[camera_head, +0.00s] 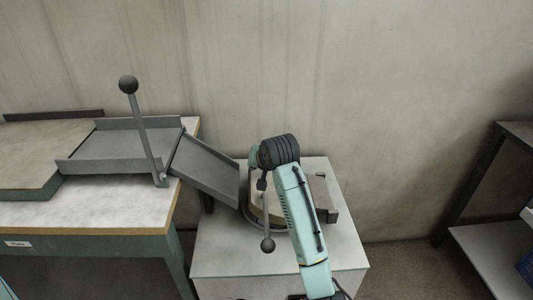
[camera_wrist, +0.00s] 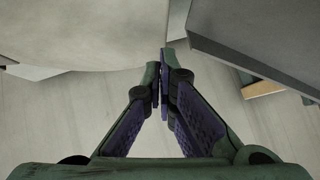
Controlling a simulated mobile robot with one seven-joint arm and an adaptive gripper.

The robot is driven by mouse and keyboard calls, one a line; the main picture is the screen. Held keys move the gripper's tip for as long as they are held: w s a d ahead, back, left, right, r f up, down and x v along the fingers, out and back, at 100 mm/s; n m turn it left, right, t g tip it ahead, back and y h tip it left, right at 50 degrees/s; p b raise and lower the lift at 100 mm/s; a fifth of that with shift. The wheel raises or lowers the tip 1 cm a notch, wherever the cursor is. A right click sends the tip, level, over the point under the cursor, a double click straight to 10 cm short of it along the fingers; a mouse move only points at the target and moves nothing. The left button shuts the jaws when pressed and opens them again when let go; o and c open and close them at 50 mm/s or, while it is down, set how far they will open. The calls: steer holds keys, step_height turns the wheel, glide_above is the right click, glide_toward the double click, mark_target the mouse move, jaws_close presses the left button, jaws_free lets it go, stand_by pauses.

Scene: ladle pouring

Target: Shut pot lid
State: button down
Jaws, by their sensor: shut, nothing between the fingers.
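The pot stands on the white stand (camera_head: 230,262) in the head view, mostly hidden behind my arm. A beige rounded part with a dark curved rim (camera_head: 250,212) shows left of my arm; I cannot tell whether it is the pot or its lid, or how far the lid is open. A thin rod with a dark ball (camera_head: 267,244) hangs at its front. My gripper (camera_head: 262,184) is over the left side of the pot. In the wrist view my gripper (camera_wrist: 164,78) is shut and empty, beside a large pale rounded surface (camera_wrist: 80,35).
A grey metal chute (camera_head: 205,170) slopes from the left table (camera_head: 90,214) towards the pot, close to my gripper; it also shows in the wrist view (camera_wrist: 255,40). A ball-topped lever (camera_head: 143,125) rises beside it. A dark-framed shelf (camera_head: 490,250) stands right. The floor between is clear.

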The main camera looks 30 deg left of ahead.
mark_target(250, 179)
steer(key=shift+n+t+h, duration=0.4)
steer(key=shift+n+h, duration=0.1)
steer(key=shift+h, duration=0.3)
steer(key=f, duration=0.2)
steer(key=a+f, duration=0.1)
steer(key=f, duration=0.1)
steer(key=s+a+f+b, duration=0.1)
steer(key=f, duration=0.1)
steer(key=shift+f, duration=0.35)
steer(key=shift+s+a+f, duration=0.1)
steer(key=shift+s+f, duration=0.05)
steer(key=shift+f, duration=0.55)
